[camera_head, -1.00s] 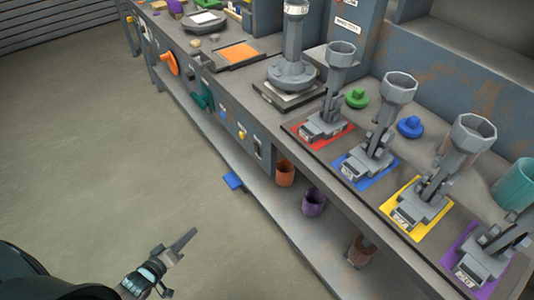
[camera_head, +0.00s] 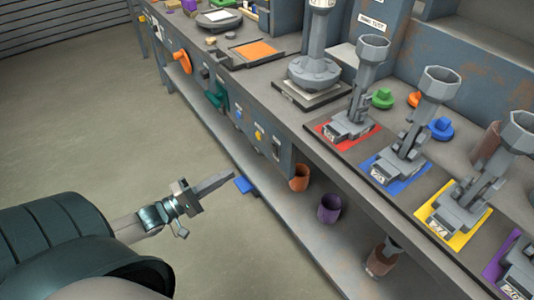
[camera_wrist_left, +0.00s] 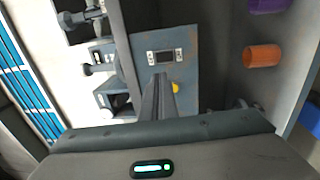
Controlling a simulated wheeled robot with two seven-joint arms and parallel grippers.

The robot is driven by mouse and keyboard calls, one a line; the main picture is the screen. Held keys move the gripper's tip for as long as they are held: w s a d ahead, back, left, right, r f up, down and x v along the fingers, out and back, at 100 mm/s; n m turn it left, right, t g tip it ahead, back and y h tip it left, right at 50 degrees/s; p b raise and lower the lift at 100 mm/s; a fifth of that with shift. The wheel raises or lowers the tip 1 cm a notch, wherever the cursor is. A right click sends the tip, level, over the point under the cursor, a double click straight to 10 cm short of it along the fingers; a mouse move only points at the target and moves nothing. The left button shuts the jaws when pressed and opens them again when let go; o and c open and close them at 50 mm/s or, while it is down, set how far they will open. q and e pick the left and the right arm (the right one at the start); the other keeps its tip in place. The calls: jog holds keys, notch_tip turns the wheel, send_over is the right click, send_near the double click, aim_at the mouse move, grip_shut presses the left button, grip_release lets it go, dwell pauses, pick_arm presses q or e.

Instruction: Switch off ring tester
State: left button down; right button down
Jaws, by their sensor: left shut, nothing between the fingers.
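My left gripper (camera_head: 230,175) is shut and empty, pointing at the bench front from the aisle side. It is apart from the bench in the head view. In the left wrist view its closed fingers (camera_wrist_left: 160,85) point at a blue-grey front panel (camera_wrist_left: 184,58). That panel carries a dark switch (camera_wrist_left: 165,57) between two small white labels, and a yellow knob (camera_wrist_left: 176,87). In the head view the switch (camera_head: 276,147) sits on the bench front, right of the yellow knob (camera_head: 259,133). The switch position is too small to tell.
Grey clamp stands on red (camera_head: 347,128), blue (camera_head: 397,168) and yellow (camera_head: 453,215) mats line the bench top. A lower shelf holds an orange cup (camera_head: 300,178) and a purple cup (camera_head: 330,208). An orange wheel (camera_head: 181,61) sticks out of the bench front. The aisle floor is clear.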

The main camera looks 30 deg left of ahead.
aim_at(273, 147)
pick_arm(q)
jog(key=shift+w, duration=0.1)
jog(key=x, duration=1.3)
jog(key=shift+w+d, duration=0.1)
jog(key=shift+w, duration=0.25)
jog(key=shift+r, duration=0.15)
